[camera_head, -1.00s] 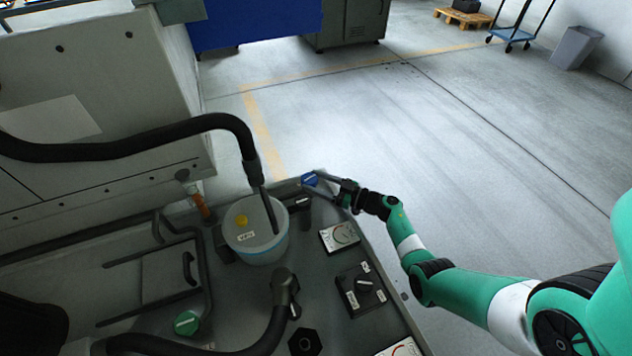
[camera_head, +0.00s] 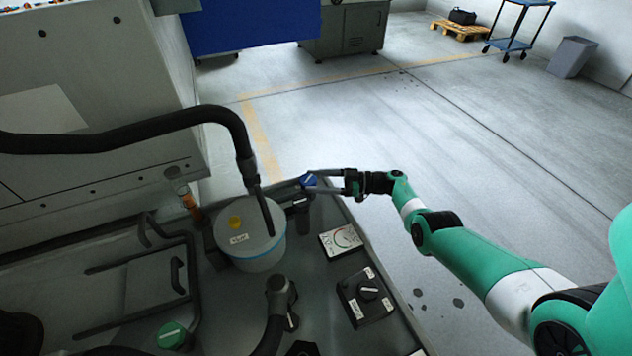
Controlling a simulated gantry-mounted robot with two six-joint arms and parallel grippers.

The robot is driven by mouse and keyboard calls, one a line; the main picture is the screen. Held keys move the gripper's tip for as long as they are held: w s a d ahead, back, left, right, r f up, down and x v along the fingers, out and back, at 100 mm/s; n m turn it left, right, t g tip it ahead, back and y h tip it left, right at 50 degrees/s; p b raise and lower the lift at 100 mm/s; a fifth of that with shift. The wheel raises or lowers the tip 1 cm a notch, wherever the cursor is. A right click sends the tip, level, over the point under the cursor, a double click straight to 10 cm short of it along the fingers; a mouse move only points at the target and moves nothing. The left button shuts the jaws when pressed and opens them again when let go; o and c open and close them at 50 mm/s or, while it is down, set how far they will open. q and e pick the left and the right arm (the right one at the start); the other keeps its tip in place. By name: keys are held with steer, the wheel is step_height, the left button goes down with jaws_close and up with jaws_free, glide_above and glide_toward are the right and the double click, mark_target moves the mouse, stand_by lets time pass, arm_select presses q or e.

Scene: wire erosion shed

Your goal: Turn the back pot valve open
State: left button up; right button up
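My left gripper is not in view.
A black hose (camera_head: 110,140) arches from the left down to the pot. Right of the pot are a white dial plate (camera_head: 341,241) and a black switch box (camera_head: 366,297). A green knob (camera_head: 171,335) is at front left. The floor (camera_head: 480,170) on the right is clear.

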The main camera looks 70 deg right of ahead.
steer(key=o, duration=0.4)
steer(key=v, duration=1.1)
steer(key=shift+s+p, duration=0.3)
steer(key=shift+d, duration=0.1)
